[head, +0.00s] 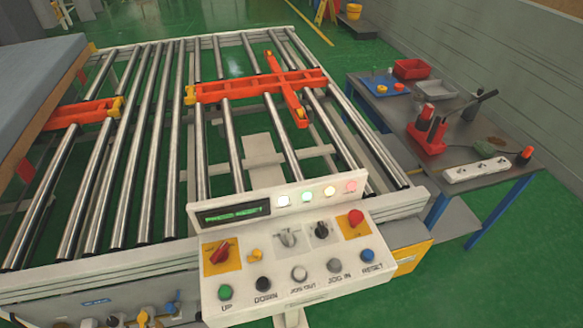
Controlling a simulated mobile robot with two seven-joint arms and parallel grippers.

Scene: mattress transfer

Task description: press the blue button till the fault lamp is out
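The blue button (366,256), labelled RESET, sits at the right end of the lower row on the white control panel (250,296). Nothing covers it. A row of small lamps stands along the panel's raised back strip; the rightmost is a reddish lamp (351,186) that looks lit. No label marking a fault lamp is readable. The green-lettered display (235,214) seems to read "PRESS RESET". Neither of my grippers is in the head view.
Green UP (225,292), black DOWN (263,284) and other buttons share the row. A red mushroom button (355,217) is above the blue one. The roller conveyor (145,150) lies behind, a mattress (30,85) at left, and a tool table (460,155) at right.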

